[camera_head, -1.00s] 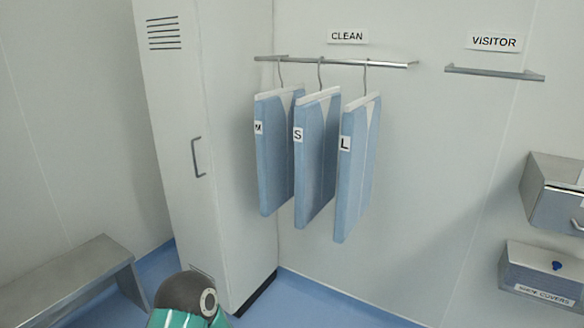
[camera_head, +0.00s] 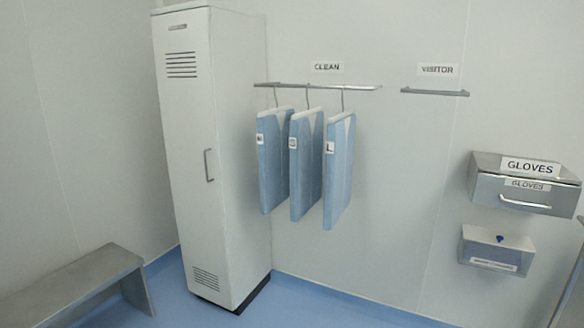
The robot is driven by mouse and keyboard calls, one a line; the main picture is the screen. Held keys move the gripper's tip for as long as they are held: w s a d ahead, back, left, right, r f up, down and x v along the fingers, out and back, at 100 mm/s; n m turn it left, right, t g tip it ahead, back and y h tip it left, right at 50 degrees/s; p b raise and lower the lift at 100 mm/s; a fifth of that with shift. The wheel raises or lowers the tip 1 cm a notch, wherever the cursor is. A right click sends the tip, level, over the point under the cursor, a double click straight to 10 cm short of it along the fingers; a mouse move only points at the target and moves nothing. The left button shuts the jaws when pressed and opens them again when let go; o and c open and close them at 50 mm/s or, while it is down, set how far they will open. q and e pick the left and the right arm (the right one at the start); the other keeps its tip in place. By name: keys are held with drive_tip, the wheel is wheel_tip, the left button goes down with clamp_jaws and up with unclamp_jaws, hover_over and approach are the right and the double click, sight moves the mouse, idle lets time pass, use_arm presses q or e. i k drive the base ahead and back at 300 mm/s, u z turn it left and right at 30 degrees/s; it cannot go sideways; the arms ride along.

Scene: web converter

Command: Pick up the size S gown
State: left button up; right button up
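The size S gown (camera_head: 308,170) is a folded blue gown hanging in the middle of three on the clean rail (camera_head: 362,88). Its small white tag is blurred now; the earlier frame shows it as S. The gown tagged M earlier (camera_head: 272,165) hangs to its left, and the gown tagged L (camera_head: 340,172) hangs to its right. Each hangs from a thin metal hook, with narrow gaps between them. Neither of my grippers is in view.
A tall white locker (camera_head: 212,150) stands just left of the gowns. A metal bench (camera_head: 80,282) is at lower left. An empty visitor rail (camera_head: 435,92), a gloves box (camera_head: 525,186) and a lower dispenser (camera_head: 495,251) are on the right wall. Blue floor shows below.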

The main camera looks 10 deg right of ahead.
sight(305, 129)
drive_tip(key=u, duration=0.25)
drive_tip(key=i, duration=2.35)
drive_tip(key=z, duration=0.4)
